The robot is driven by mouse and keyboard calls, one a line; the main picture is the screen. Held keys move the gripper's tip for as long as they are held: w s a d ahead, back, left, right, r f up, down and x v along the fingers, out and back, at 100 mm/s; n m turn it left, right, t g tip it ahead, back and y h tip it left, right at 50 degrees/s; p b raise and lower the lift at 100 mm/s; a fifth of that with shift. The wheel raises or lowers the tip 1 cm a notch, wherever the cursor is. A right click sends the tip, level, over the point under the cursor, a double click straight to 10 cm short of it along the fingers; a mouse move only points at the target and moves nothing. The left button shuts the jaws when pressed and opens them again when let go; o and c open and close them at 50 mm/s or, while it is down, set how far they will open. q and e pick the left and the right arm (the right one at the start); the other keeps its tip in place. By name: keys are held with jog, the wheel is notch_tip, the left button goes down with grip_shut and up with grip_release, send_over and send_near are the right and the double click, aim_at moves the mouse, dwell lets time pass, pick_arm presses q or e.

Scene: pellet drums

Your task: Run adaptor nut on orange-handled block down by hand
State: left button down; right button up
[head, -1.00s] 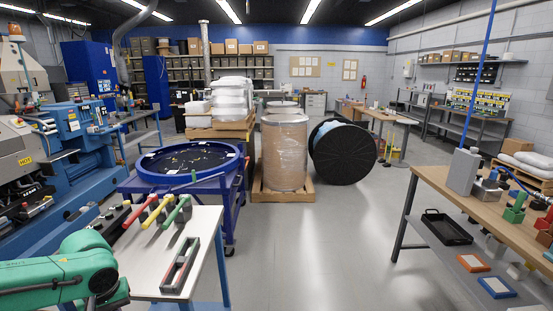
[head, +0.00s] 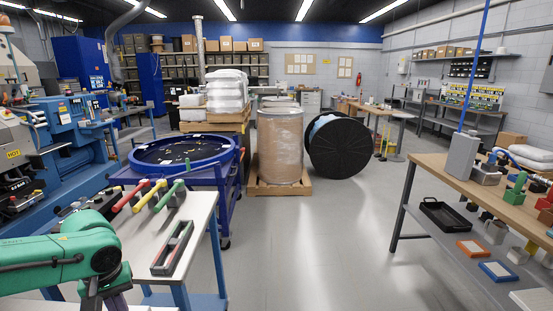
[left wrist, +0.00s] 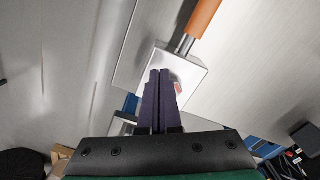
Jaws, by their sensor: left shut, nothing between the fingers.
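In the left wrist view, a pale metal block (left wrist: 190,72) with an orange handle (left wrist: 203,17) lies beyond my left gripper (left wrist: 160,72). The handle joins the block by short metal rods. The two dark purple fingers are together with nothing between them, and their tips overlap the block in the picture. I cannot tell whether they touch it. A small reddish spot shows on the block beside the fingers. I cannot make out the adaptor nut. In the head view, my left arm reaches in at the lower left and the orange handle cannot be made out. My right gripper is not in view.
A white-topped table (head: 196,215) holds blocks with red (head: 131,195), yellow (head: 150,195) and green (head: 169,195) handles and a grey-and-red tray (head: 173,247). A blue round tub (head: 232,160) stands behind. A wooden bench (head: 430,165) is at the right, with open floor between.

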pick_arm(q)
jog(key=shift+w+f, duration=0.1)
jog(key=shift+f, duration=0.5)
jog(key=shift+r, duration=0.1)
jog(key=shift+w+a, duration=0.3)
jog(key=shift+a, duration=0.2)
dwell(0.4)
jog(key=shift+s+p, duration=0.1)
jog(key=shift+p, duration=0.45)
jog(key=shift+s+a+p, duration=0.15)
jog(key=shift+a+p, duration=0.1)
jog(key=shift+p, duration=0.25)
jog(key=shift+s+a+p, duration=0.2)
jog(key=shift+a+p, duration=0.2)
jog(key=shift+p, duration=0.25)
